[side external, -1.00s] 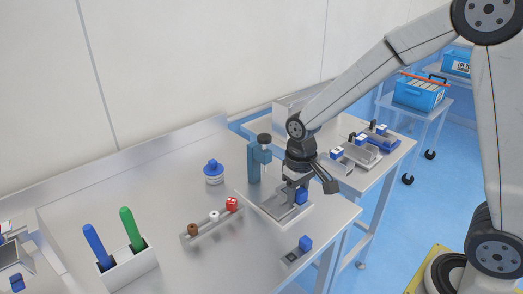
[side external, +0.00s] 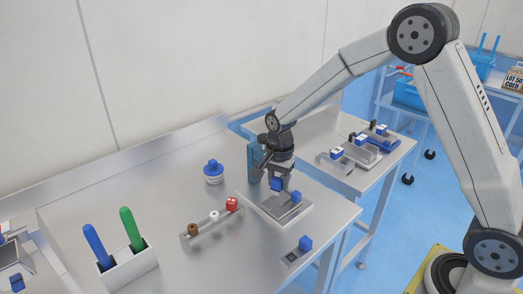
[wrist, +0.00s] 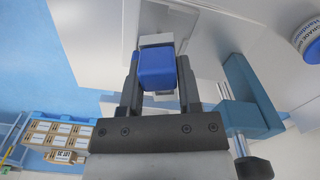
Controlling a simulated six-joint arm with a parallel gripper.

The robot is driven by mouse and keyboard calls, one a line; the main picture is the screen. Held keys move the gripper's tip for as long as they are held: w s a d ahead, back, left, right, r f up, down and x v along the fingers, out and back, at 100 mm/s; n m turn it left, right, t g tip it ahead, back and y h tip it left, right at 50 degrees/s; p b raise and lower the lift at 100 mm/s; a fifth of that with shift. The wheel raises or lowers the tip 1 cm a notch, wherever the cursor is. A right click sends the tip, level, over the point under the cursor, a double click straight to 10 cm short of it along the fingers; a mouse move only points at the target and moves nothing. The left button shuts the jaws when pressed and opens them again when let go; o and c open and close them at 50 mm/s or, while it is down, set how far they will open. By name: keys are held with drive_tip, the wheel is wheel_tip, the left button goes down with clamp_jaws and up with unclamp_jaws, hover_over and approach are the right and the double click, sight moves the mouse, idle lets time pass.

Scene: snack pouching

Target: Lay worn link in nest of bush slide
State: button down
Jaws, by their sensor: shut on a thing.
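My gripper (side external: 276,182) is shut on a blue block (side external: 277,184), held above the left part of a pale plate fixture (side external: 268,213). In the wrist view my gripper (wrist: 157,92) has one finger on each side of the blue block (wrist: 156,68), with a light grey piece just beyond it. I cannot tell for certain whether this is the worn link. A second blue-topped piece (side external: 296,197) sits on the plate, right of my gripper. Which part is the bush slide's nest is too small to tell.
A blue column (side external: 253,164) stands behind the plate, close to my gripper; it also shows in the wrist view (wrist: 250,95). A rail with coloured knobs (side external: 212,224) lies left. A small blue-topped block (side external: 305,243) sits near the front edge.

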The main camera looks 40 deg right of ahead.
sight(274, 203)
drive_tip(key=shift+w+d+f+m, duration=0.3)
drive_tip(key=shift+w+m, duration=0.25)
drive_tip(key=shift+m, duration=0.45)
drive_tip(key=shift+w+d+f+m, duration=0.2)
drive_tip(key=shift+w+m, duration=0.35)
drive_tip(key=shift+m, duration=0.45)
drive_tip(key=shift+f, duration=0.25)
drive_tip(key=shift+f, duration=1.9)
drive_tip(key=shift+f, duration=0.85)
drive_tip(key=shift+c, duration=1.1)
unclamp_jaws()
wheel_tip(274, 203, up, 8)
drive_tip(key=shift+f, duration=0.1)
